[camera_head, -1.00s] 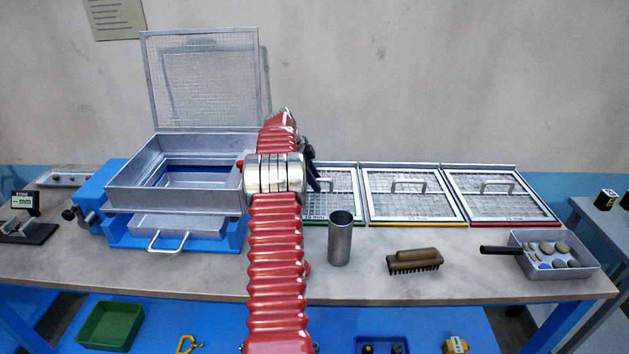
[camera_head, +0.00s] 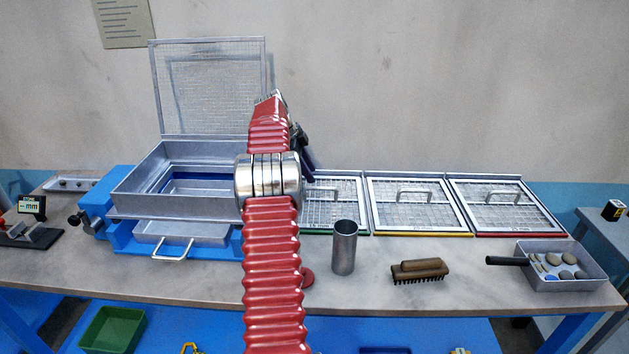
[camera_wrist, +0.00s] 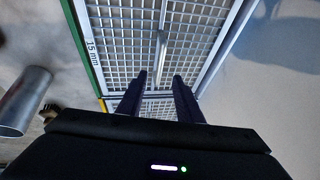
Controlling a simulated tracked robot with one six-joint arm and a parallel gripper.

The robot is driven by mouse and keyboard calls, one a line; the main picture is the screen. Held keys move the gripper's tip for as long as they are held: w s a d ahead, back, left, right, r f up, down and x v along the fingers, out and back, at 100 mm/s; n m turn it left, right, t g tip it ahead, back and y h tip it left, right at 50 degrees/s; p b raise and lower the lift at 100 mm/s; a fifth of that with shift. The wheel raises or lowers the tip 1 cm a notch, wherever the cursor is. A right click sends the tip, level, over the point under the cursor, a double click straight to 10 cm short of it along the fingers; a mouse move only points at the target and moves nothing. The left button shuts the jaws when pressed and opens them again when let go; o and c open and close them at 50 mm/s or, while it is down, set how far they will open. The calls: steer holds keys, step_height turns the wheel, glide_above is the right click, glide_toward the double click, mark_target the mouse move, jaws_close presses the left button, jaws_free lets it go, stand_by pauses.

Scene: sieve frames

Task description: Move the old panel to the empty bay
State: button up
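Three mesh panels with metal handles lie in a row: a green-edged one (camera_head: 338,203) marked 15 mm, a yellow-edged one (camera_head: 412,205) and a red-edged one (camera_head: 507,206). I cannot tell which is the old panel. No empty bay is clear; my arm hides part of the row's left end. In the wrist view, my gripper (camera_wrist: 160,82) is open above the green-edged panel (camera_wrist: 118,40). Its two dark fingers are apart, with that panel's handle (camera_wrist: 160,55) showing between and beyond them. Contact with the handle is not visible.
A blue machine (camera_head: 112,228) with a metal box (camera_head: 133,203) and a raised mesh lid (camera_head: 210,90) stands left. A metal cup (camera_head: 344,248), a brush (camera_head: 419,270) and a pan of stones (camera_head: 568,283) are along the front.

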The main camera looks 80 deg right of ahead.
steer(key=shift+v, duration=2.3)
steer(key=shift+f, duration=0.1)
